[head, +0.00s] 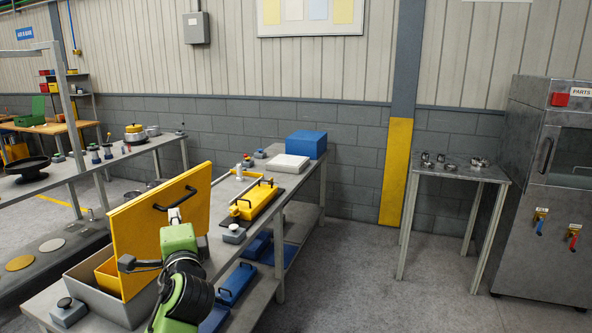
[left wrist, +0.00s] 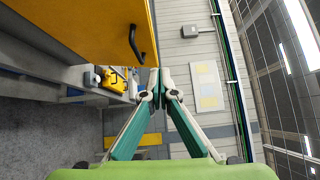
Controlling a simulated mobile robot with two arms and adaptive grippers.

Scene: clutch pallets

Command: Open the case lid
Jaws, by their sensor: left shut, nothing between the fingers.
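The case (head: 132,309) is a grey box with a yellow inside, on the near end of the long bench. Its yellow lid (head: 145,235) stands up steeply, open, with a black handle (head: 176,197) near its upper edge. In the left wrist view the lid (left wrist: 85,25) fills the upper left, with the handle (left wrist: 136,42) beside the fingers. My left gripper (head: 173,213) is in front of the lid, just below the handle. Its fingertips (left wrist: 160,92) are together and empty. I cannot tell whether they touch the lid. My right gripper is not in view.
A yellow case (head: 256,200) with a handle, a white box (head: 288,163) and a blue box (head: 305,143) stand further back on the bench. Blue cases (head: 237,283) lie on its lower shelf. A small table (head: 460,170) stands right. The floor between is clear.

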